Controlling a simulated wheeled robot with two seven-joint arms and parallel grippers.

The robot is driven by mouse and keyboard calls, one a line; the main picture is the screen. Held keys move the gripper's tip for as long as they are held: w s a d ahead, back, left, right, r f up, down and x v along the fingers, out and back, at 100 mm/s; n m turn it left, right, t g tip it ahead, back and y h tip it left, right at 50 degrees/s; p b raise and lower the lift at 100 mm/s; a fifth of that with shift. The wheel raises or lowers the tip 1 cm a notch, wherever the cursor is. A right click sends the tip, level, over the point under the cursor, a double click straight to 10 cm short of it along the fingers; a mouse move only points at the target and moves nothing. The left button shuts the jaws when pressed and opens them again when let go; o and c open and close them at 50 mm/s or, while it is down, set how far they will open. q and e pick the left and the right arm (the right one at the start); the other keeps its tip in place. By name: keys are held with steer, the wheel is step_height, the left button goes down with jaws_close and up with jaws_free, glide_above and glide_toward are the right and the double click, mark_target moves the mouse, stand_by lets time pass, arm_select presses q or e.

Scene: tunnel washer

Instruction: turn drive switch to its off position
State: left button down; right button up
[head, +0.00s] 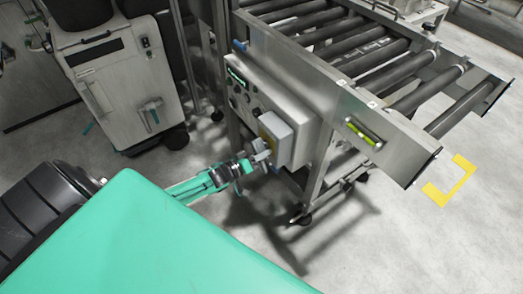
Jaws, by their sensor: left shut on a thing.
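A control box (288,140) with a yellow plate (267,129) behind it sits on the steel panel (241,93) at the side of the roller conveyor. My left gripper (265,157) reaches in from the lower left and is at the lower left side of this box. Its jaws are shut on the drive switch there. The switch is small and mostly hidden by the fingers, so its setting cannot be read. My right gripper is not in view.
The roller conveyor (345,96) stands on steel legs above a pale floor. A white wheeled machine (122,94) stands at the upper left. A yellow floor mark (434,195) lies at the right.

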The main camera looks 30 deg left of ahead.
arm_select(q)
steer(key=n, duration=0.3)
steer(key=shift+d+r+p, duration=0.15)
steer(key=shift+r+p, duration=0.15)
steer(key=shift+r, duration=0.05)
steer(key=n, duration=0.2)
steer(key=shift+s+d+r+n, duration=0.1)
steer(key=shift+d+r+n, duration=0.1)
steer(key=shift+n, duration=0.1)
steer(key=shift+r+n, duration=0.15)
steer(key=shift+n, duration=0.55)
steer(key=shift+r+n, duration=0.25)
steer(key=shift+n, duration=0.75)
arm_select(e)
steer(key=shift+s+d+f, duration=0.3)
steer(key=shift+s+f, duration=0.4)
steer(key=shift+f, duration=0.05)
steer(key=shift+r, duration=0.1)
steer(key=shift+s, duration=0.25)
